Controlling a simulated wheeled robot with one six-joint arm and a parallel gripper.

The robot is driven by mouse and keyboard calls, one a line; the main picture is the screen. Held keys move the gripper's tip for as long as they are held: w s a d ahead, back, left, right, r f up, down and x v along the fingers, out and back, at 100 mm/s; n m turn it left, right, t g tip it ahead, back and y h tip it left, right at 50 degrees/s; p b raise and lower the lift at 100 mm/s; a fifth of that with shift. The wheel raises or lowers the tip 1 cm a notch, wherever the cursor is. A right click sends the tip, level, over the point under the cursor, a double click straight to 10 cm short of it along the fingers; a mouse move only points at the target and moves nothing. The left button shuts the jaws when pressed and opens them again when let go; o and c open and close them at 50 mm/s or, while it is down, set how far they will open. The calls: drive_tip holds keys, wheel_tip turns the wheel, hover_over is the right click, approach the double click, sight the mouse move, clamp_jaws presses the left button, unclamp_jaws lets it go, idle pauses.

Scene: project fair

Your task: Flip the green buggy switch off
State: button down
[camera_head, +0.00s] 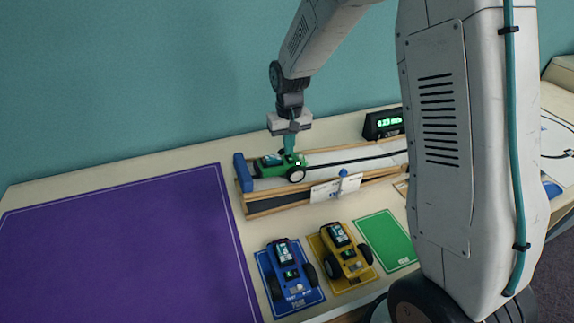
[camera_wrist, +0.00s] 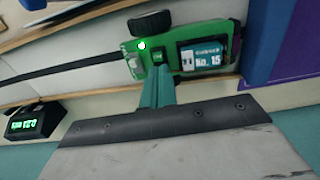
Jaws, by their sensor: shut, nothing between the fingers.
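The green buggy (camera_head: 280,165) stands at the left end of the wooden track, against a blue end block (camera_head: 243,172). In the wrist view the green buggy (camera_wrist: 208,48) shows a label and a small bright light (camera_wrist: 142,45) on its top. My gripper (camera_head: 289,148) points down at the buggy's top, fingers shut and empty. In the wrist view the gripper's teal fingertips (camera_wrist: 160,72) are at a small dark part on the buggy, beside the label. The fingers hide part of it, and I cannot tell whether they touch it or which way the switch lies.
A blue buggy (camera_head: 288,275) and a yellow buggy (camera_head: 345,255) stand on mats in front of the track. A green mat (camera_head: 386,240) is empty. A display box (camera_head: 383,124) stands behind the track. A purple mat (camera_head: 120,250) lies clear at left.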

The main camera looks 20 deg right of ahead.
drive_tip(key=shift+f, duration=0.45)
drive_tip(key=shift+r, duration=3.5)
drive_tip(key=s+d+r, duration=0.1)
drive_tip(key=s+r, duration=0.3)
drive_tip(key=s, duration=0.7)
drive_tip(key=s+d+r+t, duration=0.1)
drive_tip(key=s+r, duration=0.4)
drive_tip(key=s, duration=0.6)
drive_tip(key=s+d+r, duration=0.1)
drive_tip(key=s+r, duration=0.3)
drive_tip(key=s, duration=0.8)
drive_tip(key=shift+r, duration=0.15)
